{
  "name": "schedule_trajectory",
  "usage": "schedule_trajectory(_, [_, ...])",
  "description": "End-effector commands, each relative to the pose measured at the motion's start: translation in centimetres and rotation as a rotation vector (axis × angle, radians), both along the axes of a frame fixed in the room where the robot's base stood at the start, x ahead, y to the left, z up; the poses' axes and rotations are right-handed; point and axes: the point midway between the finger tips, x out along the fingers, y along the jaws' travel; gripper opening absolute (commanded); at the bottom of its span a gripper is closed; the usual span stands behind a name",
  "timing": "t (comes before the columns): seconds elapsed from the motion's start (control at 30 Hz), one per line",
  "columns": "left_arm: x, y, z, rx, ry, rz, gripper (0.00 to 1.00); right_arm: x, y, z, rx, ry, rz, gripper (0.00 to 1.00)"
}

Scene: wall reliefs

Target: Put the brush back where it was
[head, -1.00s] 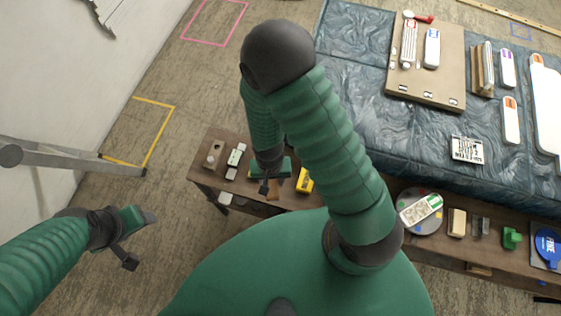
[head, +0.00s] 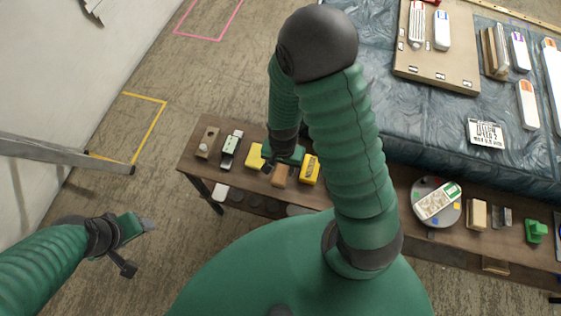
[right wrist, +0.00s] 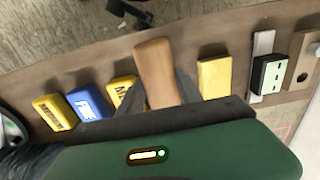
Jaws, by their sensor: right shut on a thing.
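The brush shows only as a tan wooden piece (right wrist: 155,70) between the fingers of my right gripper (right wrist: 158,90) in the right wrist view. In the head view the same tan piece (head: 280,174) sticks out below my right gripper (head: 282,164), over the narrow wooden bench (head: 232,185). My right gripper is shut on it. The rest of the brush is hidden, and I cannot tell whether it touches the bench. My left gripper (head: 138,247) is open and empty at the left, over the floor.
Yellow boxes stand on both sides of my right gripper, one right (head: 309,170) and one left (head: 256,157). A round palette (head: 427,216) lies right. A blue-covered table (head: 412,125) stands behind.

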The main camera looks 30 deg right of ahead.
Motion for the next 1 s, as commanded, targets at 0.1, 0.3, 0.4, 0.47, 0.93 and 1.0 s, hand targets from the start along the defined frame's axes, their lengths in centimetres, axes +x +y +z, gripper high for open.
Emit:
schedule_trajectory(0.1, [0.0,0.0,0.2,0.0,0.0,0.0,0.63,2.7,-1.4,-0.2,0.001,-0.002,-0.002,0.0])
schedule_trajectory(0.3, [0.0,0.0,-0.1,0.0,0.0,-0.001,0.63,4.0,-2.0,-1.3,0.001,0.002,0.0,0.0])
schedule_trajectory(0.4, [0.0,0.0,-0.4,0.0,0.0,-0.001,0.63,3.9,-2.0,-3.1,0.0,0.003,0.001,0.0])
schedule_trajectory(0.47, [0.0,0.0,-0.5,0.0,0.0,-0.001,0.63,3.9,-2.0,-3.8,0.0,0.004,0.0,0.0])
schedule_trajectory(0.93, [0.0,0.0,-0.5,0.0,0.0,0.0,0.63,4.0,-2.0,-4.0,0.0,-0.001,0.0,0.63])
schedule_trajectory(1.0, [0.0,0.0,-0.5,0.0,0.0,0.0,0.63,4.0,-2.0,-4.0,0.0,-0.001,0.0,0.63])
